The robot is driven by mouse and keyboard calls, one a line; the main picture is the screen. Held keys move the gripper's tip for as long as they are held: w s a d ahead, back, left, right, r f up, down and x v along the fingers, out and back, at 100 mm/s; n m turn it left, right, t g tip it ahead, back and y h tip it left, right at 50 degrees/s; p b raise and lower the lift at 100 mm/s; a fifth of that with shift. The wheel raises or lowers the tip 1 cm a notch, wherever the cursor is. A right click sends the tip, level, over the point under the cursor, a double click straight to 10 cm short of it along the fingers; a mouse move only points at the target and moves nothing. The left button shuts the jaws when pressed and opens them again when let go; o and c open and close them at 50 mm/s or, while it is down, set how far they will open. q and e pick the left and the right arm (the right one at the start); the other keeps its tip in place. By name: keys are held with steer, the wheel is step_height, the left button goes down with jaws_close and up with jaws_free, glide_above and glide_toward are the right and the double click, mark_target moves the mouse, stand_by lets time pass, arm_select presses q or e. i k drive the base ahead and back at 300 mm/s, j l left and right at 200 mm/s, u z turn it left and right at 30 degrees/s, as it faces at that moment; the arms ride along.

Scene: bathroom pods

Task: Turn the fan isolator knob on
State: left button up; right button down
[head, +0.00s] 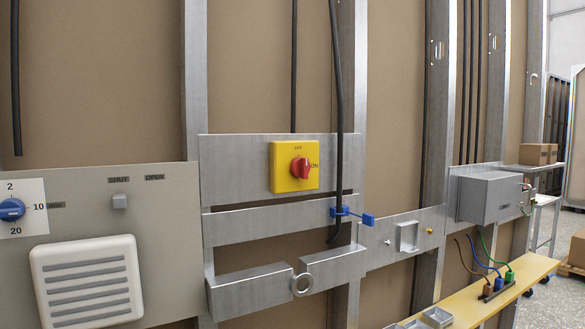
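The fan isolator is a yellow square box (281,180) on a metal plate in the middle of the head view. A red knob (300,167) sits at its centre. A label reading OFF is above the knob and a label reading ON is to its right. I cannot tell clearly which label the knob's handle points to. Nothing covers the box or the knob. Neither of my grippers is in view.
At left are a blue dial (11,210) and a white vent (88,281). A grey box (490,197) and a yellowish shelf (480,300) are at right.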

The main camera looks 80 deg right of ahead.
mark_target(300, 166)
steer(key=z, duration=2.35)
steer(key=i+l+u, duration=0.15)
steer(key=l, duration=0.35)
steer(key=i+l+u, duration=0.15)
steer(key=l, duration=0.35)
steer(key=i+l+u, duration=0.15)
steer(key=l, duration=0.35)
steer(key=l+u, duration=0.15)
steer(key=l, duration=0.35)
